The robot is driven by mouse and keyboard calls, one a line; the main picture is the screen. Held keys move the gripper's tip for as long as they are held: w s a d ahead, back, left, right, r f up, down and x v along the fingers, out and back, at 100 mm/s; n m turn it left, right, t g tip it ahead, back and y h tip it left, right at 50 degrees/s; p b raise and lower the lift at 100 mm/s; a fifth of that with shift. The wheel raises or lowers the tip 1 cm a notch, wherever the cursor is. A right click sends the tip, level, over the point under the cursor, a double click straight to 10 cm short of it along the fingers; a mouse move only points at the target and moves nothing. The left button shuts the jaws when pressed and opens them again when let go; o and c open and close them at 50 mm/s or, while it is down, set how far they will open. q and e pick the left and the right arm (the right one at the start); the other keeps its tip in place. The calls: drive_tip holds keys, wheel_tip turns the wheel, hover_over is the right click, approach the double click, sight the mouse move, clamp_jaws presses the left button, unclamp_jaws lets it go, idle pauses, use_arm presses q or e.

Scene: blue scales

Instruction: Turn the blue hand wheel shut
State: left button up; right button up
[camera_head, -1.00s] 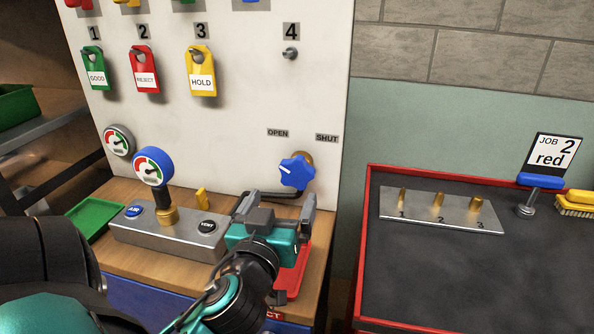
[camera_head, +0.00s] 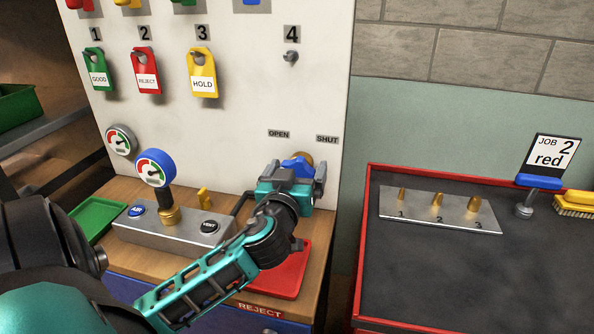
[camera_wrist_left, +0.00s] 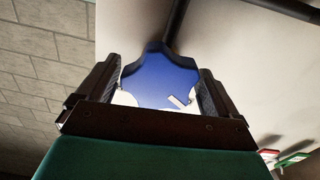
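The blue hand wheel (camera_head: 298,164) sits on the white panel below the OPEN label (camera_head: 278,134) and the SHUT label (camera_head: 327,139). My left gripper (camera_head: 293,170) is at the wheel and hides most of it in the head view. In the left wrist view the lobed blue wheel (camera_wrist_left: 160,78) lies between my left gripper's two fingers (camera_wrist_left: 160,85), one on each side. Narrow gaps seem to show beside the wheel, so the fingers look open around it. A white mark shows on the wheel's edge in the wrist view. My right gripper is not in view.
A grey block with a blue-rimmed gauge (camera_head: 155,169) and AIR and VENT buttons stands left of my gripper. A red tray (camera_head: 285,275) lies below my left arm. Colored tags hang above. A red-rimmed dark bench (camera_head: 430,285) is at the right.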

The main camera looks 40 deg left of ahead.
use_arm(q)
drive_tip(key=c, duration=0.9)
